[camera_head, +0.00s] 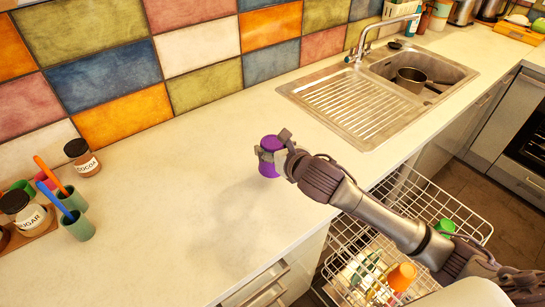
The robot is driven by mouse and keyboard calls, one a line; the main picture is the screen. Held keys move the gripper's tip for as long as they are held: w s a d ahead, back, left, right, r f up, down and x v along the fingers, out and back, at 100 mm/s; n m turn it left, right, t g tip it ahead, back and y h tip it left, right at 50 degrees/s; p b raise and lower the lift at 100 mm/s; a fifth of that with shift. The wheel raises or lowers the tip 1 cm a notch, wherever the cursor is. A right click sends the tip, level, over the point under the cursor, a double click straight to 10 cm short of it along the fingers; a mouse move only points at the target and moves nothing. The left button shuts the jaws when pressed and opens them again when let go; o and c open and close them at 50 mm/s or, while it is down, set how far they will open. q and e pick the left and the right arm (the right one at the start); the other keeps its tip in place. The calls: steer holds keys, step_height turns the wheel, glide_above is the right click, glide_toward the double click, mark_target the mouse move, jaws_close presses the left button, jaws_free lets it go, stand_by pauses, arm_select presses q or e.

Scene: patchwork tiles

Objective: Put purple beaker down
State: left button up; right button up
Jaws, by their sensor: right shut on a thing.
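The purple beaker (268,169) is upright at the counter (190,200), near the middle of the head view. My right gripper (271,152) is shut on it from the right side, and its fingers hide part of the beaker. I cannot tell for sure whether the beaker's base touches the counter or is slightly above it. My left gripper is not in view.
A sink with drainer (352,104) and a pot (410,79) is at the upper right. Jars and green cups (78,226) stand at the left. An open dishwasher rack (345,248) with cups and plates lies below the counter edge. Counter around the beaker is clear.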

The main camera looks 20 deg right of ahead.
steer(key=shift+f, duration=2.05)
steer(key=o, duration=1.1)
steer(key=shift+f, duration=0.1)
steer(key=b+v, duration=0.1)
steer(key=v, duration=1.1)
